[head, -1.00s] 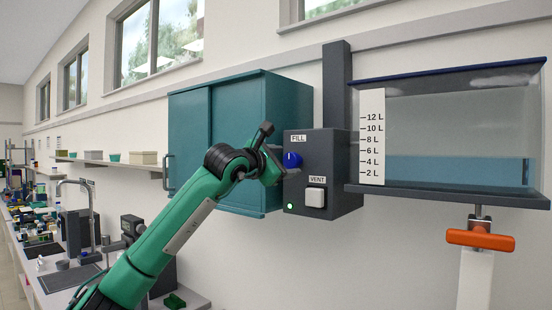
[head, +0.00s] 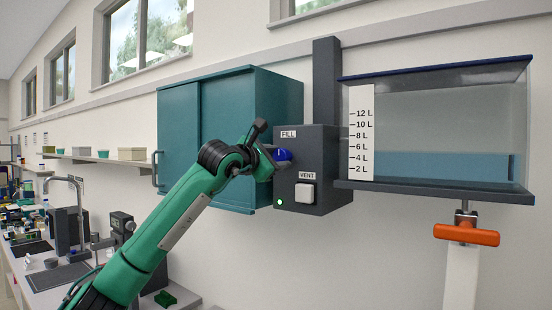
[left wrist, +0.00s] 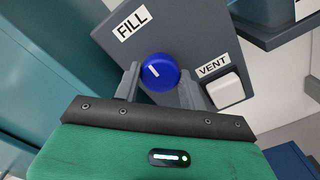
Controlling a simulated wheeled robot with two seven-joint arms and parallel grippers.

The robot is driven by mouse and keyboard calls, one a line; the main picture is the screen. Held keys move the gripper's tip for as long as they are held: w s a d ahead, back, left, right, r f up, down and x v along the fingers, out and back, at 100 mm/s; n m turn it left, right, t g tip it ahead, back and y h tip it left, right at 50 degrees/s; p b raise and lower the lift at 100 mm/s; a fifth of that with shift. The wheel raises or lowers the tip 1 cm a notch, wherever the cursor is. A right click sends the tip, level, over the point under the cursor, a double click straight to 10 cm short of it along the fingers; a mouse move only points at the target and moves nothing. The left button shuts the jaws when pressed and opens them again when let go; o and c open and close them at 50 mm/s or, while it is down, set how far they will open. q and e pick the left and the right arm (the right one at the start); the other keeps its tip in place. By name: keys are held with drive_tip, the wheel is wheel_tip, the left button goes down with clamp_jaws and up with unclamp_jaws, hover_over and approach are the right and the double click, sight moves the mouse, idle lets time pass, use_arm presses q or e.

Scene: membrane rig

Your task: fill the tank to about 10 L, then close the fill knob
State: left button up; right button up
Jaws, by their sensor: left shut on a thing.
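The blue fill knob (head: 284,155) sits on the dark control box (head: 323,143) under the FILL label. My left gripper (left wrist: 160,84) has a finger on each side of the knob and is shut on it. In the left wrist view the knob (left wrist: 160,70) shows a white mark, tilted relative to the picture. The clear tank (head: 440,115) stands right of the box, with a litre scale (head: 360,130) on its left. The blue water (head: 440,168) stands between the 4 L and 6 L marks, near 5 L. My right gripper is out of view.
A teal cabinet (head: 228,130) hangs close on the left. An orange handle (head: 466,234) is under the tank. A cluttered counter runs along the left.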

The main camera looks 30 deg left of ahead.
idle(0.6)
use_arm(q)
drive_tip(key=shift+f+n+b, duration=0.1)
drive_tip(key=shift+n+b, duration=0.8)
drive_tip(key=shift+b, duration=0.1)
drive_tip(key=shift+n+b, duration=0.3)
drive_tip(key=shift+n, duration=0.2)
